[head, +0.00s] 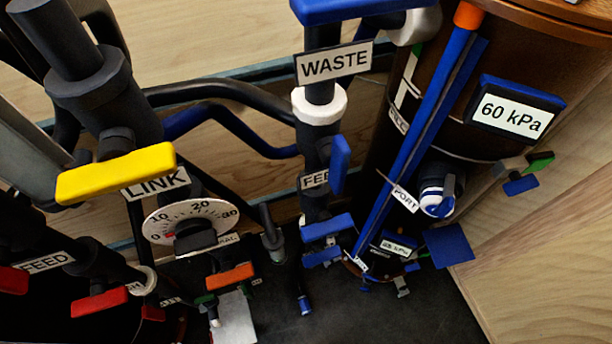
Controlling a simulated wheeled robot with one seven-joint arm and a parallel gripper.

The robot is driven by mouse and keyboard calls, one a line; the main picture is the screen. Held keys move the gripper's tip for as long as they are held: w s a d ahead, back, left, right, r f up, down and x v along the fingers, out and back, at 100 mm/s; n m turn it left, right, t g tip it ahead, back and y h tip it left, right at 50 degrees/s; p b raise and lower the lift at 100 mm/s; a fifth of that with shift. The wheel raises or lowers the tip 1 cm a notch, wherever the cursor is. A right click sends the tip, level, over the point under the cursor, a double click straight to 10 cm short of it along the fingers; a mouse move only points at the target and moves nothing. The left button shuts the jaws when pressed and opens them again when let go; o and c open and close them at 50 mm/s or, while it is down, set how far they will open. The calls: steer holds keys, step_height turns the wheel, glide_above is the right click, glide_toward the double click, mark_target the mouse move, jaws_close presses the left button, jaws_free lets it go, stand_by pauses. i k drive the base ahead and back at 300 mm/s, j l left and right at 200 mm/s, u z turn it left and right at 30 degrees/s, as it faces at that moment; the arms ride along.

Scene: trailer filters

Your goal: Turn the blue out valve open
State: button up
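Several blue valve handles are in the head view, and no readable label says OUT, so I cannot tell which is the blue out valve. A large blue handle (350,10) is at the top edge, above the WASTE label (334,63). A smaller blue handle (339,164) stands upright beside a partly hidden FEED label (314,180). Two more blue handles (327,227) sit low on the same column. A small blue handle (521,185) is on the brown tank's right side. My gripper is not in view.
The brown tank (400,140) carries a 60 kPa display (515,110) and a long blue pipe (420,130). A yellow handle (116,173), a round gauge (190,220), an orange handle (230,277) and red handles (98,302) crowd the left. Dark floor (350,315) shows at bottom centre.

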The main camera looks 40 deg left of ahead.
mark_target(320, 254)
steer(key=k+l+u, duration=0.1)
steer(key=u, duration=0.25)
steer(key=k+l+u, duration=0.1)
steer(key=u, duration=0.25)
steer(key=k+l+u, duration=0.1)
steer(key=u, duration=0.3)
steer(key=l, duration=0.1)
